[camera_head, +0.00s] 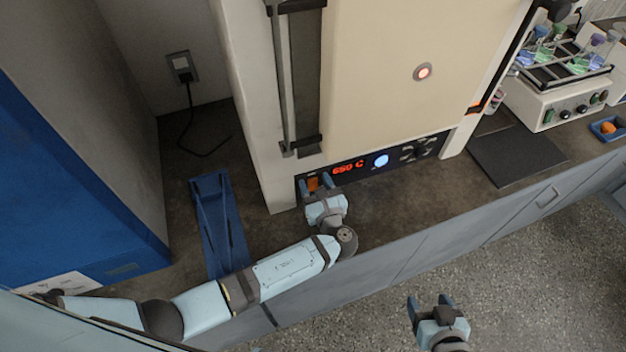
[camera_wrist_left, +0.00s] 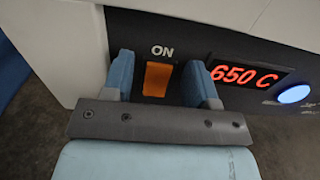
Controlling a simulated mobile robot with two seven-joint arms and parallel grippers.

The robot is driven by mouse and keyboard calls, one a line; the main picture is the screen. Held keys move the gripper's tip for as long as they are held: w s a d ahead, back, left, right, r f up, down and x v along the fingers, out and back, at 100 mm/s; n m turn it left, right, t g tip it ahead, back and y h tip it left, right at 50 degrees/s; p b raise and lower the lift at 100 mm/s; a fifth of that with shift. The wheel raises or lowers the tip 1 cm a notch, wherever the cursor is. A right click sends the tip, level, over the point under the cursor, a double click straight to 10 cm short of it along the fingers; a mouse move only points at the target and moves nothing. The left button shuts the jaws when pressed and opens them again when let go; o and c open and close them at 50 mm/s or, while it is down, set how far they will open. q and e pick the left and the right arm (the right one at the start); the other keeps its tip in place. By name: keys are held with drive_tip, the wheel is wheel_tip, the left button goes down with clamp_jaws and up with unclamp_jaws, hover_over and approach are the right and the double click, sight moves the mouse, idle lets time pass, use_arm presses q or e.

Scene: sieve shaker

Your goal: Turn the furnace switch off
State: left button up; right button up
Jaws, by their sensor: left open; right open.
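The furnace (camera_head: 385,70) stands on the counter with a dark control panel along its lower front. The orange furnace switch (camera_head: 313,184) is at the panel's left end. In the left wrist view the switch (camera_wrist_left: 157,79) sits under the label "ON", and the red display (camera_wrist_left: 243,74) beside it reads 650 C. My left gripper (camera_head: 316,184) is open in front of the switch, with one finger on each side of it in the left wrist view. I cannot tell whether it touches the panel. My right gripper (camera_head: 431,302) is open and empty, over the floor.
A blue stand (camera_head: 216,220) lies on the counter left of the furnace. A dark mat (camera_head: 516,156) and a shaker holding flasks (camera_head: 560,100) are to the right. A wall outlet with a cord (camera_head: 182,67) is behind. The counter front before the mat is clear.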

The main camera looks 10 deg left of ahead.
use_arm(q)
drive_tip(key=c, duration=0.9)
drive_tip(key=t+b, duration=0.1)
drive_tip(key=f+t+y+b, duration=0.1)
drive_tip(key=b, duration=0.1)
drive_tip(key=shift+s+d+y+b, duration=0.15)
drive_tip(key=shift+y+b, duration=0.15)
drive_tip(key=shift+r+t, duration=0.15)
drive_tip(key=shift+t, duration=0.25)
drive_tip(key=o, duration=0.9)
drive_tip(key=shift+s, duration=0.1)
